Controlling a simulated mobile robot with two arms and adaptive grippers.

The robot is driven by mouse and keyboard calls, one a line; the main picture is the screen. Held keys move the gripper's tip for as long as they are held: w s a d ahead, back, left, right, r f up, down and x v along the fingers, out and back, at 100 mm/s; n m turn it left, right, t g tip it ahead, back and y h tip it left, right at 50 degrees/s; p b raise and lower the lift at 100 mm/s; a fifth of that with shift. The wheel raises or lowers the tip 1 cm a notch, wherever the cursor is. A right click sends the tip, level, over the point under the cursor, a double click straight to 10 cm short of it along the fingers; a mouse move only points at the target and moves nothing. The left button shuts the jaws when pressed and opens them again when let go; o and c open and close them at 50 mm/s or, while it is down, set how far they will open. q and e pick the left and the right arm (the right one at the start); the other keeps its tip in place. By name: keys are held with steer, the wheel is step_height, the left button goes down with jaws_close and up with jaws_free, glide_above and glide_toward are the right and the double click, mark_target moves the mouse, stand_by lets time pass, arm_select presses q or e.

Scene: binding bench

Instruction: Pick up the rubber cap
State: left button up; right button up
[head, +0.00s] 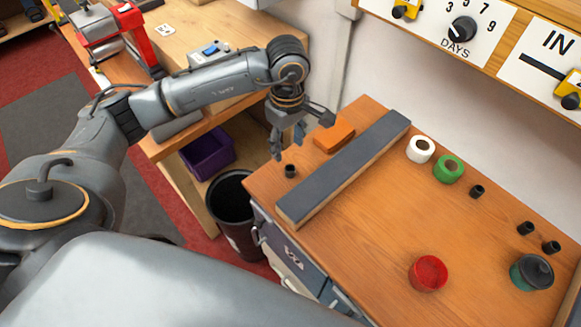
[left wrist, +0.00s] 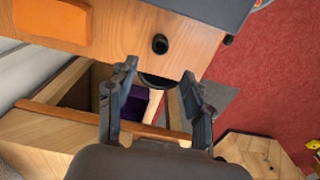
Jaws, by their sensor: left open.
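A small black rubber cap (head: 290,171) stands on the wooden bench top near its left corner, left of a long grey-topped bar. It also shows in the left wrist view (left wrist: 160,44), past the fingertips and between their lines. My left gripper (head: 287,145) is open and empty, above and close to this cap, with its fingers pointing down. In the left wrist view both fingers (left wrist: 160,70) are spread apart, and the cap is not between them. Similar black caps (head: 477,191) stand at the right of the bench. My right gripper is not in view.
The grey-topped bar (head: 345,165) and an orange block (head: 334,137) lie beside the cap. White (head: 421,149) and green (head: 448,168) rolls, a red round container (head: 428,273) and a dark-lidded jar (head: 531,272) stand farther right. A black bin (head: 232,200) is below the bench's left edge.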

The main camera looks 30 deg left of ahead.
mark_target(290, 168)
arm_select(q)
step_height(290, 168, down, 3)
steer(key=shift+f, duration=0.15)
steer(key=f+p, duration=0.2)
steer(key=f, duration=0.1)
steer(key=f+p, duration=0.1)
steer(key=shift+d+f, duration=0.3)
steer(key=shift+f, duration=0.35)
steer(key=c, duration=0.9)
